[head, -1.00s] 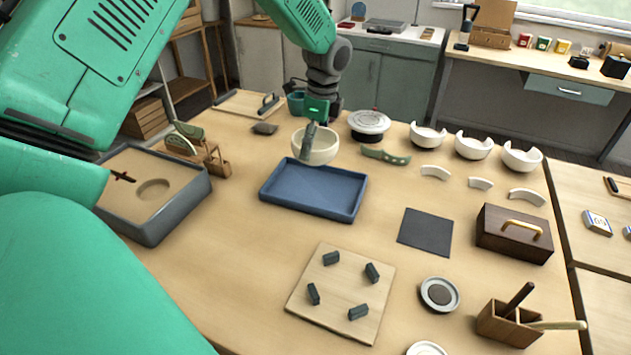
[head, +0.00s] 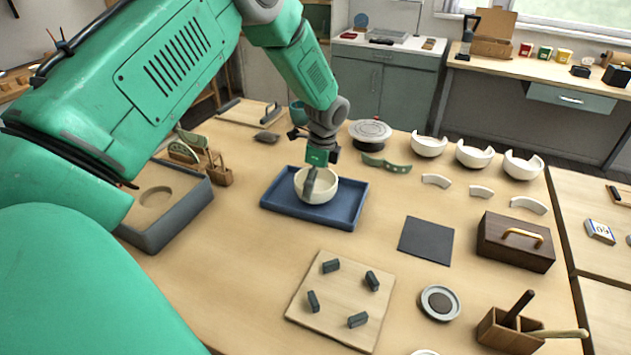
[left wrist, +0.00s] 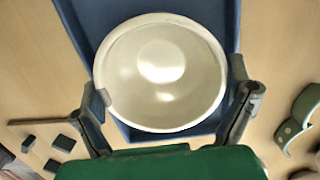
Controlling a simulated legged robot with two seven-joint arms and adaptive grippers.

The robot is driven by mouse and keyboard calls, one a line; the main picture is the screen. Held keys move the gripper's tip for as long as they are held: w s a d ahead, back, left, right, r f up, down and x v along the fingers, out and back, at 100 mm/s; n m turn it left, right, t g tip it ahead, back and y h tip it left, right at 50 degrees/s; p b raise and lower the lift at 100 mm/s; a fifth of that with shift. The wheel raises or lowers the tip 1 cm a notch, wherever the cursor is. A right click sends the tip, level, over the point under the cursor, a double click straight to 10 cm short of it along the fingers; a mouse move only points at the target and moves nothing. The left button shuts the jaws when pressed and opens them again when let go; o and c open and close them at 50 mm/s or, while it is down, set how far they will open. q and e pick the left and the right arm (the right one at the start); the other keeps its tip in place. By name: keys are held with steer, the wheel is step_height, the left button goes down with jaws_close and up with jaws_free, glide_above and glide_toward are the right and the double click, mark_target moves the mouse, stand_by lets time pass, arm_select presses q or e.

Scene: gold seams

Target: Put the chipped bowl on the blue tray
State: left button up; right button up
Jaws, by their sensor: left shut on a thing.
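A cream bowl (head: 326,188) is at the blue tray (head: 342,214), over its middle in the head view. My left gripper (head: 311,186) is shut on it, with one finger at each side in the left wrist view (left wrist: 170,98). The bowl (left wrist: 160,65) looks upright there and its rim looks round; I cannot make out a chip. The blue tray (left wrist: 230,18) shows beneath and around it. I cannot tell whether the bowl touches the tray floor. My right gripper is out of view.
Several white bowls with gaps in their rims, one of them here (head: 474,155), stand at the back right, with loose curved pieces (head: 481,191) before them. A green template (head: 386,163) and a round turntable (head: 370,133) are behind the tray. A pegged board (head: 340,300) lies in front.

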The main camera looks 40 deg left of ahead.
arm_select(q)
steer(key=shift+w+d, duration=0.1)
steer(key=shift+d, duration=0.25)
steer(key=o, duration=0.7)
steer(key=shift+a, duration=0.3)
steer(key=shift+a+r, duration=0.1)
steer(key=shift+r, duration=0.15)
steer(key=r, duration=0.3)
steer(key=d+r, duration=0.1)
steer(key=r, duration=0.7)
steer(key=shift+w+d+r, duration=0.15)
steer(key=shift+w+r, duration=0.1)
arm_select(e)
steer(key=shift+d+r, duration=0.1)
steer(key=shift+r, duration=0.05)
arm_select(q)
steer(key=shift+d, duration=0.15)
